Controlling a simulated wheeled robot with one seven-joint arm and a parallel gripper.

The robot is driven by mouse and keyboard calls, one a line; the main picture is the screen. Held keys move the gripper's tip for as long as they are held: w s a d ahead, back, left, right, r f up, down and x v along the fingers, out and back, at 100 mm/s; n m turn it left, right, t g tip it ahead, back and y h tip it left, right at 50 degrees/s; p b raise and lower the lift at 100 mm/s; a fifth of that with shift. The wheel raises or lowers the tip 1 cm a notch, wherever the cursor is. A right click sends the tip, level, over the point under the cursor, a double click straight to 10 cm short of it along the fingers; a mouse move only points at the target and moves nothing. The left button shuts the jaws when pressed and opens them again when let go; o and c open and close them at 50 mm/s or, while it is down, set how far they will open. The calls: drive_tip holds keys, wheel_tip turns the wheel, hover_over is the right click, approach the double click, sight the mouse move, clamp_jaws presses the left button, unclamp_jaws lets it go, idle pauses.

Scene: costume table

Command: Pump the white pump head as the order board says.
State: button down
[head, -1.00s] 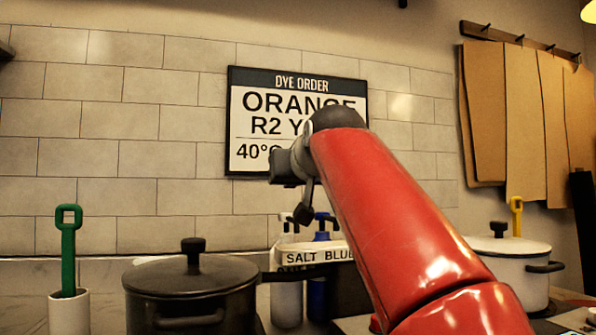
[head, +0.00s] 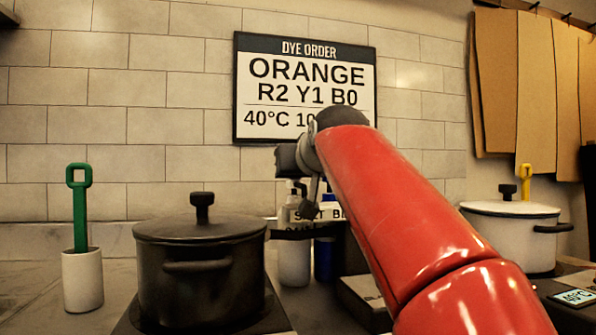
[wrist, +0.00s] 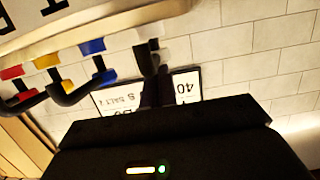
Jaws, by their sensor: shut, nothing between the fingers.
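The order board (head: 305,90) hangs on the tiled wall. It reads DYE ORDER, ORANGE, R2 Y1 B0, then 40°C and a number partly covered by my arm. The white pump bottle (head: 294,262) stands in the labelled rack, left of a blue bottle (head: 324,258); its head is partly hidden behind my gripper. My gripper (head: 311,205) is shut and empty, in front of and around the height of the pump tops. In the upside-down wrist view, my dark fingers (wrist: 155,78) are close to a pale pump head (wrist: 177,50); I cannot tell whether they touch.
A black lidded pot (head: 200,270) stands left of the rack, and a green-handled tool (head: 79,210) in a white cup is farther left. A white pot (head: 510,235) and a 40°C display (head: 575,297) are at right. Red, yellow and blue pumps (wrist: 92,46) line up in the wrist view.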

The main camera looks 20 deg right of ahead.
sight(298, 183)
drive_tip(key=shift+f, duration=0.25)
wheel_tip(298, 183, up, 4)
drive_tip(key=p, duration=0.4)
drive_tip(key=shift+r, duration=0.1)
drive_tip(key=v, duration=1)
drive_tip(key=shift+b, duration=0.4)
drive_tip(key=shift+r, duration=0.1)
idle(1.5)
drive_tip(key=shift+w+d+r+b, duration=0.1)
drive_tip(key=shift+w+r+b, duration=0.05)
drive_tip(key=shift+r+b, duration=0.6)
drive_tip(key=shift+w, duration=0.1)
